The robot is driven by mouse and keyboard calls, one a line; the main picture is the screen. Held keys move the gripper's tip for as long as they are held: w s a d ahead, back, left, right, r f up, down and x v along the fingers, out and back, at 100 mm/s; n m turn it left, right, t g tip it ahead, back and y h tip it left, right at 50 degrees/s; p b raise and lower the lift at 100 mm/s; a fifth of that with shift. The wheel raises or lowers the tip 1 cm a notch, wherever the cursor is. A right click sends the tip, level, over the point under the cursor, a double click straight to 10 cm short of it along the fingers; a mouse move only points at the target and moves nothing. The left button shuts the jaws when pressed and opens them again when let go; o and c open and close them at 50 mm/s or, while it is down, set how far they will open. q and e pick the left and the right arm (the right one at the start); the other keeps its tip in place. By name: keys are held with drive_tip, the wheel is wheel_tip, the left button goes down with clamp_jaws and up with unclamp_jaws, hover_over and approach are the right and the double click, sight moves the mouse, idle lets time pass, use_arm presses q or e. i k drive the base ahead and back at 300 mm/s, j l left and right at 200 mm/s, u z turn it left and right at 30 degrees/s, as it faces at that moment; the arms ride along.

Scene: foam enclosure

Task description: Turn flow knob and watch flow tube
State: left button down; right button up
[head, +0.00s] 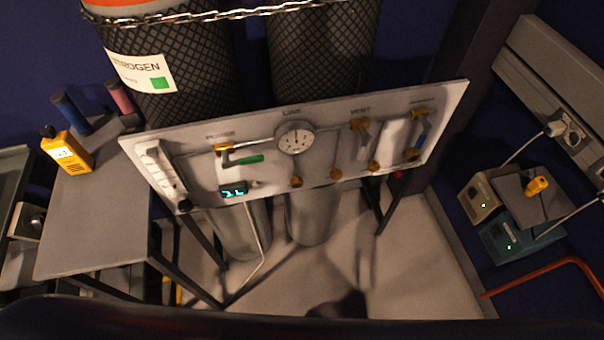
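A white upright panel (304,150) stands in front of two gas cylinders. The flow tube (160,172) is a pale, tilted strip with dark marks at the panel's left end. A small dark round part, which looks like the flow knob (184,204), sits at its lower end. The float and its level are too small to read. A small display (233,191) with lit cyan digits is to the right of the knob; I cannot read it surely. Neither of my grippers is in view, and nothing touches the panel's front.
A grey table (95,225) with a yellow meter (67,152) stands left. A chain (215,15) crosses the cylinders. Instruments (510,240) stand at right.

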sight(186, 206)
drive_tip(key=j+u, duration=0.1)
drive_tip(key=u, duration=0.25)
drive_tip(key=j+u, duration=0.1)
drive_tip(key=u, duration=0.25)
drive_tip(key=i+u, duration=0.1)
drive_tip(key=u, duration=0.25)
drive_tip(key=j, duration=0.3)
